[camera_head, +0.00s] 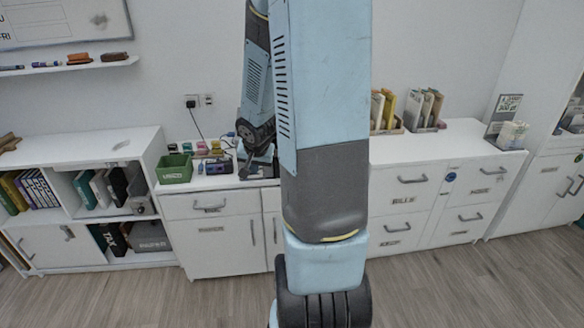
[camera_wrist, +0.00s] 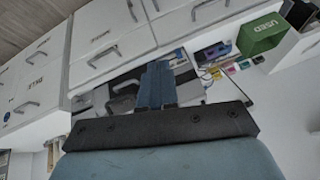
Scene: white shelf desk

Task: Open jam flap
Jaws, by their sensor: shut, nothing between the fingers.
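A grey device with dark raised parts (camera_wrist: 122,104) sits on the white desk top in the wrist view, partly hidden behind my gripper. I cannot clearly make out which part is the jam flap. My gripper (camera_wrist: 157,70) shows with its blue-grey fingers together and nothing between them. It is over the device; I cannot tell whether the fingertips touch it. In the head view my arm covers most of this spot, and the device is largely hidden there.
A green bin (camera_head: 174,168) labelled USED and several small coloured items (camera_head: 209,148) stand left of my arm. It also shows in the wrist view (camera_wrist: 262,33). File holders (camera_head: 425,110) stand on the right cabinet. White drawers with handles (camera_head: 411,179) line the front.

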